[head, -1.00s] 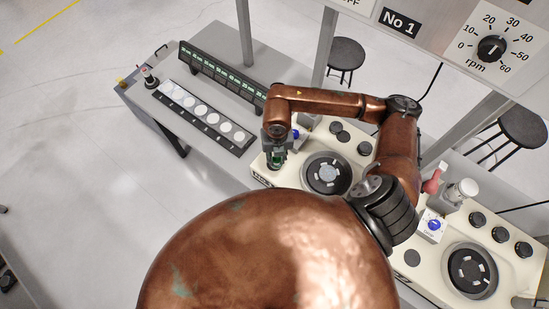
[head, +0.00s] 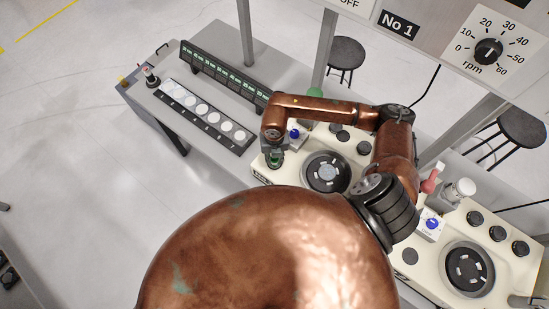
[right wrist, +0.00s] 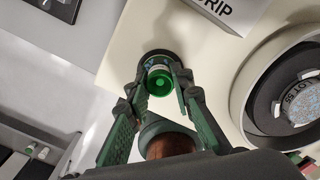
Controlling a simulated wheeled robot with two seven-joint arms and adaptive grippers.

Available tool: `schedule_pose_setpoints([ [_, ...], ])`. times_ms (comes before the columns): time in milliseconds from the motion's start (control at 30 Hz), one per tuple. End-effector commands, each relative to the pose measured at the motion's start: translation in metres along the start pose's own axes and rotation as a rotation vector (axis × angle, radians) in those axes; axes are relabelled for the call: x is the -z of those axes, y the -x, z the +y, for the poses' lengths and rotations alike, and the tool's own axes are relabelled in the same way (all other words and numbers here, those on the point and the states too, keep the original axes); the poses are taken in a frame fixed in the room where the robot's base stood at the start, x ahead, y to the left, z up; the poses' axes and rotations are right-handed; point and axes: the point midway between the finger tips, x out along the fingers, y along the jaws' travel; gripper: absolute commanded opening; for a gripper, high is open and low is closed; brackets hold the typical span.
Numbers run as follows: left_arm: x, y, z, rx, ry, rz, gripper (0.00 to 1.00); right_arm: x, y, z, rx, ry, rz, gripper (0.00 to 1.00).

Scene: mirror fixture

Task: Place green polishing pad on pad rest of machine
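The green polishing pad (right wrist: 160,82) shows in the right wrist view as a small green-topped cylinder with a paler band below. It is at a dark round seat (right wrist: 155,55) on the cream machine (right wrist: 125,75); whether it rests fully in the seat is hidden. My right gripper (right wrist: 161,76) points down with its two fingertips close on either side of the pad, and looks shut on it. In the head view the right gripper (head: 275,155) is over the machine's left corner, largely covered by my copper wrist. My left gripper is not in view.
A dark round plate (head: 327,173) is right of the gripper. A box with a blue knob (head: 295,134) stands close behind. A strip of white discs (head: 205,112) lies left on the grey bench. A second machine (head: 510,262) stands at right.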

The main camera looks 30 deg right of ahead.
Motion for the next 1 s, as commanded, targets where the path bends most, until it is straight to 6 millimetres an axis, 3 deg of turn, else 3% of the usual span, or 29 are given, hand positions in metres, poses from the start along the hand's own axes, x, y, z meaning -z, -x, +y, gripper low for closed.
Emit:
schedule_pose_setpoints([
  [233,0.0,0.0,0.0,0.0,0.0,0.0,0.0,0.0,0.0,0.0,0.001,0.0,0.0,0.38],
  [567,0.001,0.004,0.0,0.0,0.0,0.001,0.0,0.0,0.004,0.0,0.001,0.0,0.0,0.38],
  [733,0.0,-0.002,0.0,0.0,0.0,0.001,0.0,-0.001,0.025,0.0,-0.002,0.0,-0.004,0.38],
  [1000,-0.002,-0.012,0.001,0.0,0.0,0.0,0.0,-0.001,0.082,0.0,-0.001,0.001,-0.005,0.38],
])
